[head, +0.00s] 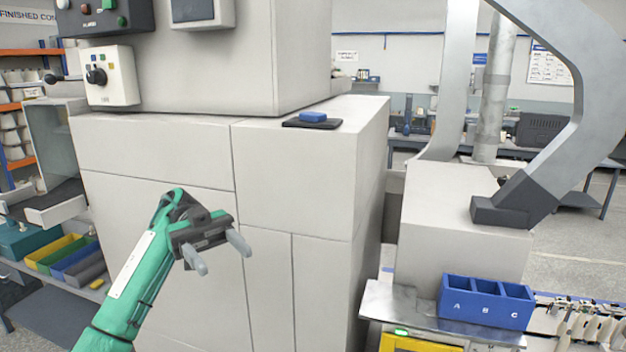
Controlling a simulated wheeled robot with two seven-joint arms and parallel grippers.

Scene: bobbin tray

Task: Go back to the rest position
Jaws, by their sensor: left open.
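My left gripper (219,259) is in the head view, left of the middle, at the end of a green arm that comes up from the lower left. Its two grey fingers are apart, with nothing between them. It is in front of the pale machine cabinet (160,150) and holds nothing. My right gripper is not in view. A blue tray (484,313) with compartments marked A, B and C sits on a metal ledge at the lower right, well apart from the left gripper. The compartments that show look empty.
A small blue block (313,116) lies on a dark pad on the cabinet's ledge. A control box (108,76) with a knob is at the upper left. Coloured bins (62,254) stand on a shelf at the left. A grey curved duct (560,120) rises at the right.

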